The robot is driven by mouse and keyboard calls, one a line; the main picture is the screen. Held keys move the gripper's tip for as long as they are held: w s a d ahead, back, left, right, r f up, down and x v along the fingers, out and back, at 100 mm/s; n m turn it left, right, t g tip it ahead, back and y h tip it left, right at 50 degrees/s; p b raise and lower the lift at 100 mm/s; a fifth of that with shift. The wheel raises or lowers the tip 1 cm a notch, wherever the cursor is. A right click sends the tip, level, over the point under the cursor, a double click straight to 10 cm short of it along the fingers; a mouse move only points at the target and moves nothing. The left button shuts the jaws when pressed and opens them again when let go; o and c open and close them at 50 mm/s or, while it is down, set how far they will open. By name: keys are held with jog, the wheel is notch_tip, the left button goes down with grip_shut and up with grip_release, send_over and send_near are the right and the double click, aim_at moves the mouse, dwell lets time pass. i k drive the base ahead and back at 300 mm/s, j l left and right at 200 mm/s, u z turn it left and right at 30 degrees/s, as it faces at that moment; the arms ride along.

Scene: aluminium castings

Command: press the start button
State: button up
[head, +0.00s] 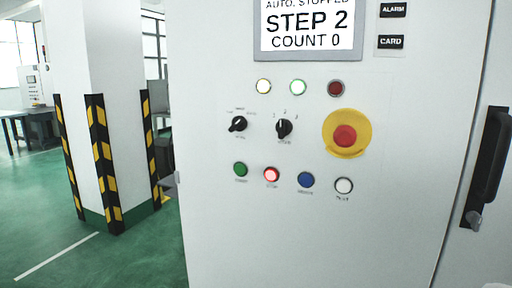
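The green push button (240,169), likely the start button, is at the left end of the lower button row on the white control cabinet (225,235). The small label under it is too blurred to read. To its right are a lit red button (271,174), a blue button (306,180) and a white button (344,185). The display (308,27) reads "AUTO. STOPPED", "STEP 2" and "COUNT 0". My gripper is not in view.
A red emergency stop (345,136) on a yellow disc stands out at the right. Two black rotary knobs (238,124) sit above the buttons. A door handle (490,160) is at the far right. A pillar (95,110) with striped guards stands left; green floor is clear before it.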

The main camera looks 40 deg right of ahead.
aim_at(239, 169)
jog(key=z, duration=1.25)
